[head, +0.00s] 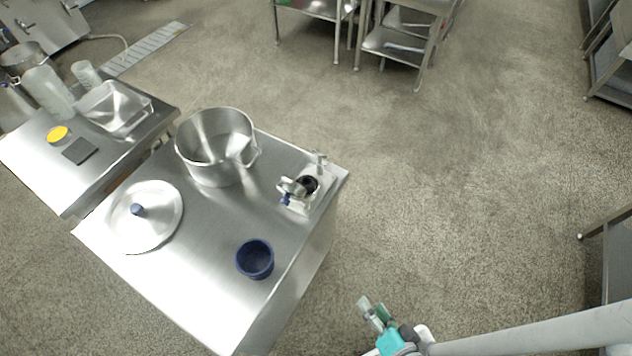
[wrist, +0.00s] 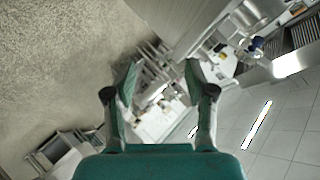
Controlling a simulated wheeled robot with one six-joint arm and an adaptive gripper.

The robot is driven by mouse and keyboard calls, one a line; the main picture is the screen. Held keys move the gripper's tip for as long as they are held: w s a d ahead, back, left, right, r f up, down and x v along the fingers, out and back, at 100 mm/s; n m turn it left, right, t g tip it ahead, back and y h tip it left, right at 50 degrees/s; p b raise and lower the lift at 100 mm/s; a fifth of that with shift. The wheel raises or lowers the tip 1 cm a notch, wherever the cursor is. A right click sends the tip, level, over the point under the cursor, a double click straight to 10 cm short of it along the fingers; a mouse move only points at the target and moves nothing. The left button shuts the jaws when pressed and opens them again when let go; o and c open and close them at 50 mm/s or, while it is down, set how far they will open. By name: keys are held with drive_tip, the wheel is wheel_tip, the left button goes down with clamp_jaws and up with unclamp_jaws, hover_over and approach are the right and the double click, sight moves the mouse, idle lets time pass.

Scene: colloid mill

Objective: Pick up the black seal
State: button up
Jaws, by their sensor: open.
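A small round black part (head: 308,184), which looks like the black seal, sits among metal fittings at the right corner of the steel table (head: 200,270). Its exact shape is too small to tell. A flat dark square (head: 80,150) lies on the left table. My gripper (head: 372,314) is off the table's front right side, apart from it, over the floor. In the wrist view my gripper (wrist: 158,80) is open with nothing between its fingers. The black part cannot be made out there.
A steel pot (head: 217,146), a round lid with a blue knob (head: 148,225) and a dark blue cup (head: 255,259) stand on the steel table. Open floor lies to the right.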

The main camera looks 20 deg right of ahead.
drive_tip(key=w+f+m+g+y, duration=0.1)
drive_tip(key=w+f+m+y, duration=0.2)
drive_tip(key=w+f+m, duration=0.55)
drive_tip(key=w+r+m+y, duration=0.2)
drive_tip(key=w, duration=0.3)
drive_tip(key=w+d+r+m+y, duration=0.1)
drive_tip(key=w+r, duration=0.1)
drive_tip(key=w, duration=0.3)
drive_tip(key=w+d+r+m+y, duration=0.1)
drive_tip(key=w+r+m+y, duration=0.1)
drive_tip(key=w, duration=0.4)
drive_tip(key=shift+r+m+y, duration=0.25)
drive_tip(key=shift+m+y, duration=0.05)
drive_tip(key=shift+m, duration=0.05)
drive_tip(key=m+y, duration=0.2)
drive_tip(key=y, duration=0.2)
approach(306, 181)
drive_tip(key=x, duration=1)
drive_tip(key=shift+f, duration=0.2)
drive_tip(key=c, duration=0.8)
